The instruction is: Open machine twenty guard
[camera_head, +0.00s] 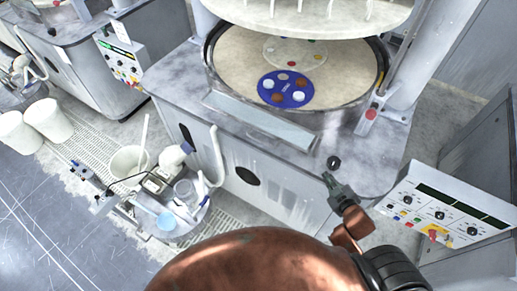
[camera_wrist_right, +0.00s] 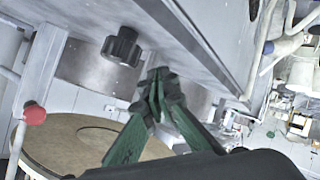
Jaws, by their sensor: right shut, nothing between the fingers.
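The polishing machine in front of me has a round beige platen (camera_head: 235,62) inside a metal rim. A pale flat panel (camera_head: 262,120) lies along the rim's front; I cannot tell whether this is the guard. A black knob (camera_head: 333,162) sits on the grey deck near the front right corner, and it also shows in the right wrist view (camera_wrist_right: 122,46). My right gripper (camera_head: 328,178) is shut and empty, just in front of the knob and apart from it. Its green fingers (camera_wrist_right: 160,78) meet beside the knob in the wrist view. My left gripper is not in view.
A control panel (camera_head: 445,212) with buttons and knobs stands at the right, close to my right arm. A post with a red button (camera_head: 371,112) rises behind the deck corner. Buckets (camera_head: 128,162) and bottles stand on the floor at the left.

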